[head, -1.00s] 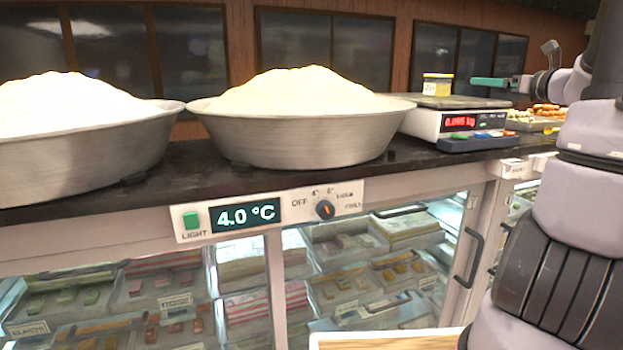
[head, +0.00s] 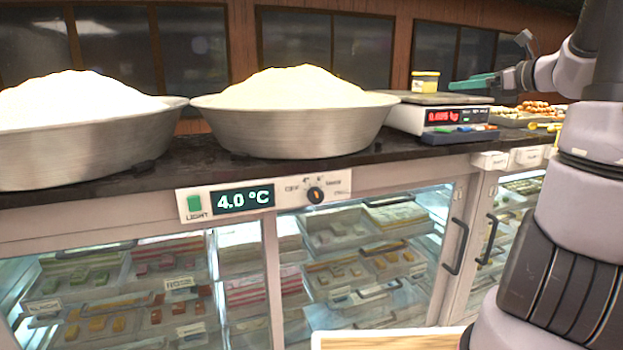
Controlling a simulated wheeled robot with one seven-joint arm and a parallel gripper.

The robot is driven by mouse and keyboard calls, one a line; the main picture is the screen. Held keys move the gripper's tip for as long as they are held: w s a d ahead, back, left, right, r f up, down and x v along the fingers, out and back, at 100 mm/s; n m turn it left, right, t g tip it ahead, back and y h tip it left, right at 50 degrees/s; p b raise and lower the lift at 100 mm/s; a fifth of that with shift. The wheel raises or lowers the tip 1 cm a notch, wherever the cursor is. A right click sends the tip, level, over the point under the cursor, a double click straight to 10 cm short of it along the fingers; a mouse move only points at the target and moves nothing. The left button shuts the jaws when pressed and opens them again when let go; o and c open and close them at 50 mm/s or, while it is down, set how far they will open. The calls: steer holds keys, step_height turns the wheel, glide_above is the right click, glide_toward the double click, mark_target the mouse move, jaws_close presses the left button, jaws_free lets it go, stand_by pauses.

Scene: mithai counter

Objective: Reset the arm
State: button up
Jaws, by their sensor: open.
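My gripper (head: 470,84) shows in the head view at the upper right, with teal fingers pointing left. It is open and holds nothing that I can see. It is above the right part of the weighing scale (head: 405,118), just right of a small yellow-labelled tub (head: 425,82) that stands on the scale's plate. A gap shows between the fingertips and the tub in the picture. My arm comes in from the right edge.
Two wide metal bowls heaped with pale powder, one on the left (head: 75,145) and one in the middle (head: 290,133), stand on the dark counter (head: 225,170). Trays of sweets (head: 535,112) lie at the right. A glass display case (head: 345,255) is below.

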steer(key=s+a+f+n+g, duration=0.3)
steer(key=s+a+n+g, duration=0.3)
steer(key=s+a+n, duration=0.7)
steer(key=s+a+f+n+h, duration=0.2)
steer(key=s+n+h, duration=0.4)
steer(key=s+n, duration=0.4)
steer(key=shift+s+n+g, duration=0.4)
steer(key=shift+s, duration=0.35)
steer(key=shift+w+a, duration=0.1)
stand_by(1.3)
